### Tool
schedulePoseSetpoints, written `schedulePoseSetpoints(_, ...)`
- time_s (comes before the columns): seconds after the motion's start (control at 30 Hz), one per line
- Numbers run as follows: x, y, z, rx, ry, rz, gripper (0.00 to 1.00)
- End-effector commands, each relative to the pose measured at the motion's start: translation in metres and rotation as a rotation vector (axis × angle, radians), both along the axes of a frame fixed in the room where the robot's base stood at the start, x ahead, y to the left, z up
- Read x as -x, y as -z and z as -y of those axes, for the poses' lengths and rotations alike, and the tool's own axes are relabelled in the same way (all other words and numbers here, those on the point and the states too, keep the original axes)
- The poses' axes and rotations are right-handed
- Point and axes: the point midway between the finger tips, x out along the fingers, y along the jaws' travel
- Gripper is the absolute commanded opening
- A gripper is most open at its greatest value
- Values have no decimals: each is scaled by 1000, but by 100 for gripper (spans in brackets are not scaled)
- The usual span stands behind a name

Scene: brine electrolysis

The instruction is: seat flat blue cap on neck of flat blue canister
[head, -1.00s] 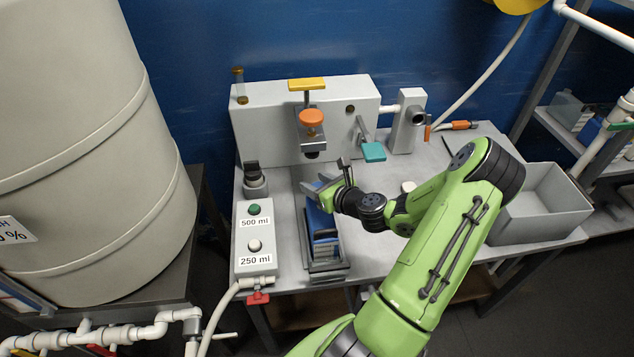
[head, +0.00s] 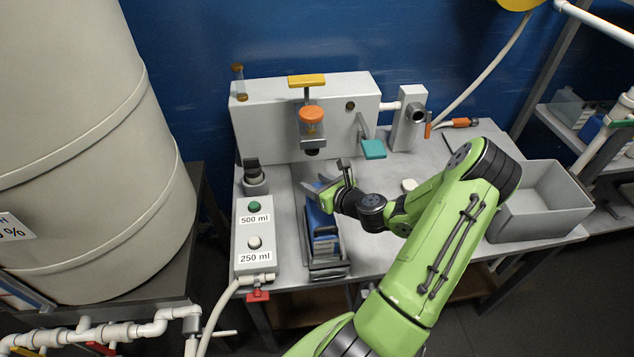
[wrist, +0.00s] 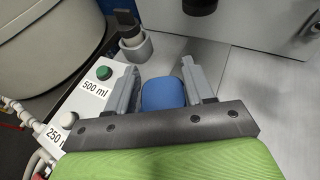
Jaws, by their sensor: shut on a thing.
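Flat blue pieces, which I take to include the flat blue canister (head: 318,222), sit in a grey holder (head: 328,273) at the front of the bench. My gripper (head: 322,188) is at the far end of the holder. In the wrist view, a blue rounded piece (wrist: 162,93) is between its two grey fingers, close to both. I cannot tell whether this piece is the flat blue cap or part of the canister. The canister's neck cannot be made out.
A grey control box (head: 254,238) with two buttons stands left of the holder. A grey station with an orange knob (head: 311,114) stands behind my gripper. A small white round piece (head: 408,185) lies right of it. An open grey bin (head: 540,205) is at the right.

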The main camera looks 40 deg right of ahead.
Motion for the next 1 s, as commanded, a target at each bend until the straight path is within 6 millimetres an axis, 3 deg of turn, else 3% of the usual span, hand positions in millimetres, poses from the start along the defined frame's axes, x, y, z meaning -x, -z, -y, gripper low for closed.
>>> schedulePoseSetpoints(0.23,0,1,0,0,0,1,24)
schedulePoseSetpoints(0.27,0,1,0,0,0,1,54)
schedulePoseSetpoints(0.47,0,1,0,0,0,1,82)
schedulePoseSetpoints(0.77,0,-1,0,0,0,0,82)
schedulePoseSetpoints(1.0,0,-17,0,0,-1,1,82)
